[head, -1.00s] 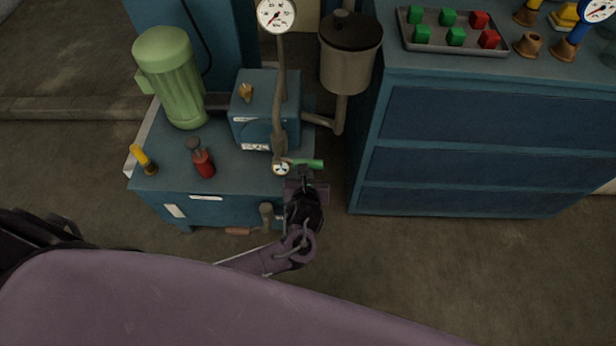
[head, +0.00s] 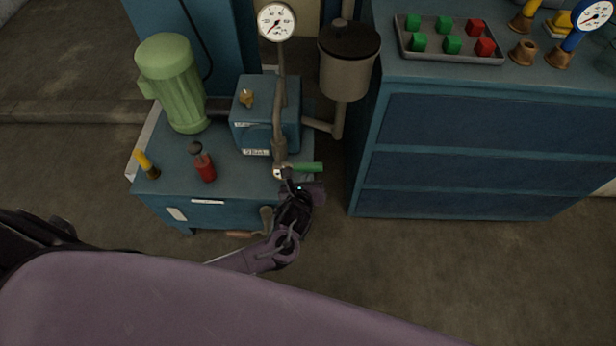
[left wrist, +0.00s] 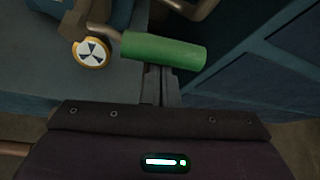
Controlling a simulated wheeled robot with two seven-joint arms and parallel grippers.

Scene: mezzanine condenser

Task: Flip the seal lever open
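A green-handled lever (head: 307,167) sticks out to the right from the foot of the pipe at the front right of the blue pump bench. I take it to be the seal lever. Its handle also shows large in the left wrist view (left wrist: 165,51), lying crosswise just beyond the fingertips. A small round black-and-white dial (left wrist: 91,52) sits left of it. My left gripper (head: 291,187) is just below the lever in the head view. Its fingers (left wrist: 160,85) are together with nothing seen between them. Whether they touch the handle I cannot tell. My right gripper is not in view.
The pump bench (head: 235,212) carries a green motor (head: 170,85), a red-bodied valve (head: 204,166) and a yellow-handled lever (head: 146,163). A pipe with a gauge (head: 277,21) rises behind the lever. A blue drawer cabinet (head: 460,135) stands to the right.

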